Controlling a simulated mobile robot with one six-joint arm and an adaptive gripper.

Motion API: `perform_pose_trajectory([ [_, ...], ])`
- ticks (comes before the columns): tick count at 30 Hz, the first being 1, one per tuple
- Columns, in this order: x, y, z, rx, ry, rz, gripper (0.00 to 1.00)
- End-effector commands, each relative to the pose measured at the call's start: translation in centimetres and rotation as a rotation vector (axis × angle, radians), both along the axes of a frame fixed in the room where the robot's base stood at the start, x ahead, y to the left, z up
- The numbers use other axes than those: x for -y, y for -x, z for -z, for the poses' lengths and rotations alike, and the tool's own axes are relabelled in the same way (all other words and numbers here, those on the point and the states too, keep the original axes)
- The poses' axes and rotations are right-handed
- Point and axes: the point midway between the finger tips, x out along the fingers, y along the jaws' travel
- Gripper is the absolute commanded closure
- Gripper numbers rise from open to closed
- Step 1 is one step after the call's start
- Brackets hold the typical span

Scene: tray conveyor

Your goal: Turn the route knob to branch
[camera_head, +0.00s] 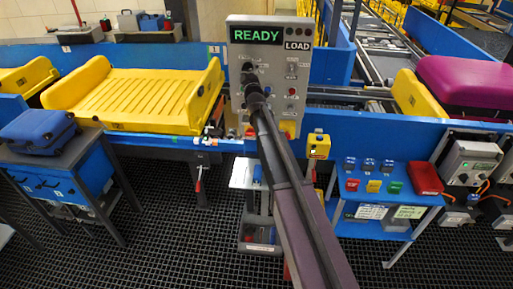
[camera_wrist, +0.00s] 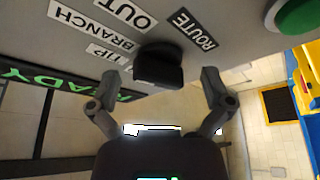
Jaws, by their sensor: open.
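The grey control panel (camera_head: 272,108) stands in the middle of the head view. Its display (camera_head: 257,36) reads READY in green, beside a LOAD label (camera_head: 297,46). In the wrist view the black route knob (camera_wrist: 158,66) sticks out of the panel near the ROUTE label (camera_wrist: 194,30). The BRANCH label (camera_wrist: 112,38) and the OUT label (camera_wrist: 127,13) are close to it. My gripper (camera_wrist: 162,76) is open, with its fingertips on either side of the knob and gaps showing. In the head view my gripper (camera_head: 251,84) covers much of the knob area.
A yellow tray (camera_head: 150,95) sits on the conveyor at left. A purple case (camera_head: 465,84) lies in another tray at right. A blue case (camera_head: 38,130) rests on a side table. A blue stand with several colored buttons (camera_head: 373,186) is right of my arm. A green button (camera_wrist: 297,14) is near the knob.

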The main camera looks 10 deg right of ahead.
Motion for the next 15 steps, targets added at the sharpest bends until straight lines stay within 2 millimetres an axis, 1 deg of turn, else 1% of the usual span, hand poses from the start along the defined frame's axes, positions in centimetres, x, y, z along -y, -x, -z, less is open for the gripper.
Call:
perform_pose_trajectory([
  [2,0.0,0.0,-0.1,-0.013,0.038,0.001,0.0],
  [4,0.0,1.2,0.4,-0.015,0.044,0.0,0.0],
  [15,-0.1,6.3,1.7,-0.014,0.041,0.0,0.0],
])
